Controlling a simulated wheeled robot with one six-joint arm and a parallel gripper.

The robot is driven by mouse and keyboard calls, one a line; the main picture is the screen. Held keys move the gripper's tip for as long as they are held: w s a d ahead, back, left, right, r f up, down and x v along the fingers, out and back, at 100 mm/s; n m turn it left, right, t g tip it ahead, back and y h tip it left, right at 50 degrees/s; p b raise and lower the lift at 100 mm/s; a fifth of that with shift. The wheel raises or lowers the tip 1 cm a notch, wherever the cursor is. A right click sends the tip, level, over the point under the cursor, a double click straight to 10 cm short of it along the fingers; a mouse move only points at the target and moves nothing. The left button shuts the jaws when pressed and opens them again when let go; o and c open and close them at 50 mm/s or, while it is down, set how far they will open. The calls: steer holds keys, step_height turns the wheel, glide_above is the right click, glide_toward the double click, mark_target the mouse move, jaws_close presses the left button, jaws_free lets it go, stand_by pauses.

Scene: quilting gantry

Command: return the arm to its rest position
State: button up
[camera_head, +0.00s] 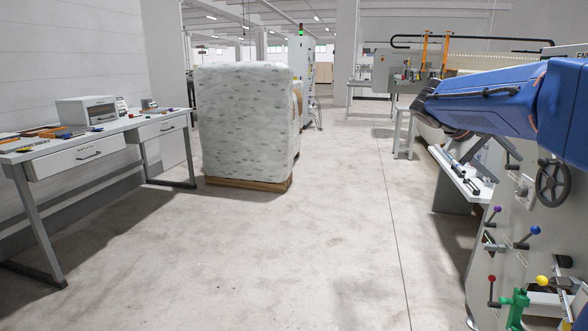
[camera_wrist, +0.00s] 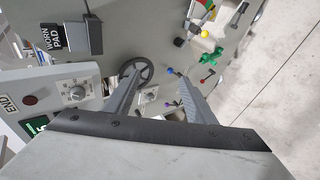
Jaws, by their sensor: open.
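My gripper (camera_wrist: 156,75) shows in the wrist view, its two grey fingers apart with nothing held between them. Its fingers point toward a grey machine panel. A dark handwheel (camera_wrist: 136,72) shows beside the left finger, and levers with coloured knobs show around the right finger. I cannot tell whether the fingers touch anything. In the head view my gripper cannot be made out clearly. A large blue body (camera_head: 500,100) fills the upper right there, in front of the machine; I cannot tell what its dark far end holds.
The machine panel (camera_head: 510,245) stands at the right, with its handwheel, levers and a green clamp (camera_head: 515,310). A wrapped stack (camera_head: 245,120) on a wooden pallet (camera_head: 248,183) stands mid-left. A grey workbench (camera_head: 80,156) runs along the left wall. The floor between is clear.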

steer(key=s+a+f+t+y, duration=0.2)
steer(key=s+a+f+y, duration=0.3)
steer(key=s+a+f, duration=0.6)
steer(key=s+a+f+t+y, duration=0.2)
steer(key=s+a+f+y, duration=0.4)
steer(key=s+a+f, duration=0.6)
steer(key=s+f, duration=0.1)
steer(key=s, duration=0.4)
steer(key=shift+f+n+t, duration=0.3)
steer(key=shift+f+n, duration=0.1)
